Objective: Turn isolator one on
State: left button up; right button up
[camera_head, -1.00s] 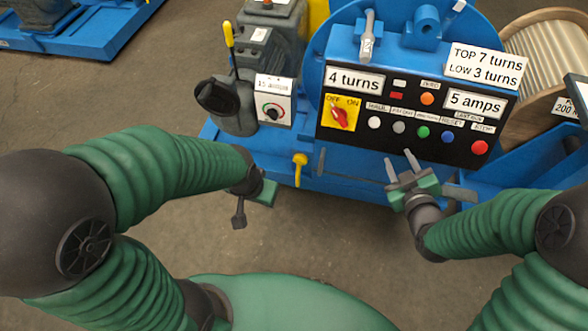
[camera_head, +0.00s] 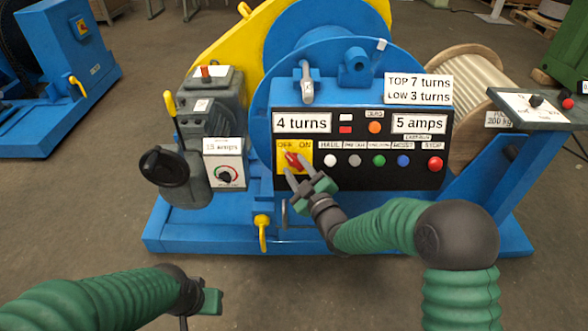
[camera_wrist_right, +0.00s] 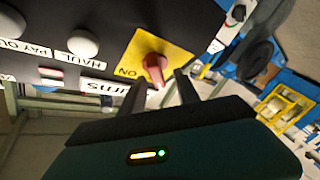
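The isolator is a red rotary knob (camera_head: 293,161) on a yellow plate (camera_head: 307,147) marked OFF and ON, at the left of the black control panel. The knob's exact setting is hard to read behind my fingers. My right gripper (camera_head: 297,172) is open, its fingertips right at the knob. In the right wrist view the knob (camera_wrist_right: 155,69) sits just beyond and between the two spread fingers (camera_wrist_right: 160,88); I cannot tell whether they touch it. My left gripper (camera_head: 210,300) is low at the left, away from the panel, and its fingers do not show clearly.
Push buttons, including a red STOP button (camera_head: 435,164), line the panel right of the knob. A yellow hook-shaped handle (camera_head: 262,230) is below. The floor in front is clear.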

jog(key=shift+w+a, duration=0.1)
jog(key=shift+w, duration=0.7)
jog(key=shift+a, duration=0.1)
grip_shut()
